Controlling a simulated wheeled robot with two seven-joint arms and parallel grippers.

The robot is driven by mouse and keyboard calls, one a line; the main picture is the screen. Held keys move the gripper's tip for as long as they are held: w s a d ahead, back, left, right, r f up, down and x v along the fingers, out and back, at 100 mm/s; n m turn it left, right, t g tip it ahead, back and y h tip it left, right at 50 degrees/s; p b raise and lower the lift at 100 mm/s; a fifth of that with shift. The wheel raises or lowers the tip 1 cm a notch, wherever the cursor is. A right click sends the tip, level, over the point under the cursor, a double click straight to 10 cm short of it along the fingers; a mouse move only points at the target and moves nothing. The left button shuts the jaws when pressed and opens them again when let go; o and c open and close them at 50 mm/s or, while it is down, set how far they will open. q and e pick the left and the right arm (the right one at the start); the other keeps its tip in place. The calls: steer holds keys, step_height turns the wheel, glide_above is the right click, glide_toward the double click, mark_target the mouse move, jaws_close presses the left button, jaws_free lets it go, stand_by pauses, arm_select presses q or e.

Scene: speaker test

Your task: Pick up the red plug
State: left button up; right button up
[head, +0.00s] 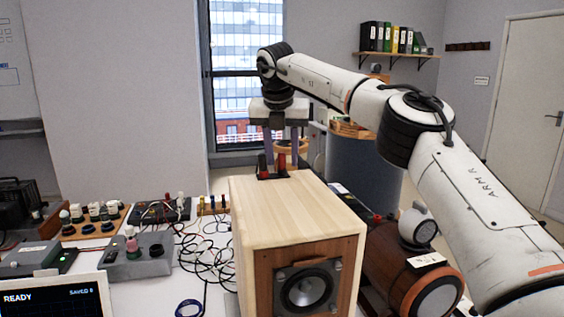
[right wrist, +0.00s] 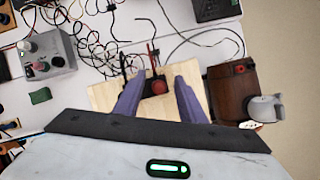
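A red plug (head: 282,163) shows at the back edge of the pale wooden speaker box (head: 285,205), beside a dark upright piece. In the right wrist view the red plug (right wrist: 158,87) is a round red end on a small black part, near the top edge of the box (right wrist: 105,97). My right gripper (head: 281,150) points down over the back of the box, its two purple fingers apart. In the right wrist view the fingers (right wrist: 158,82) lie to either side of the red plug, with gaps between. I cannot tell how far above it they are. My left gripper is not in view.
Tangled black cables (head: 205,240) lie left of the box. Grey control boxes (head: 138,255) and a screen (head: 50,298) stand at the left. A brown wooden cylinder (head: 400,270) and a round grey-white device (head: 418,225) stand close on the right.

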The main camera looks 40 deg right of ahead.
mark_target(282, 153)
steer(key=shift+a+r, duration=0.1)
steer(key=shift+r, duration=0.05)
jaws_close()
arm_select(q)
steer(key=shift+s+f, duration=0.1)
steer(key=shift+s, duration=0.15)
arm_select(e)
steer(key=shift+r, duration=0.15)
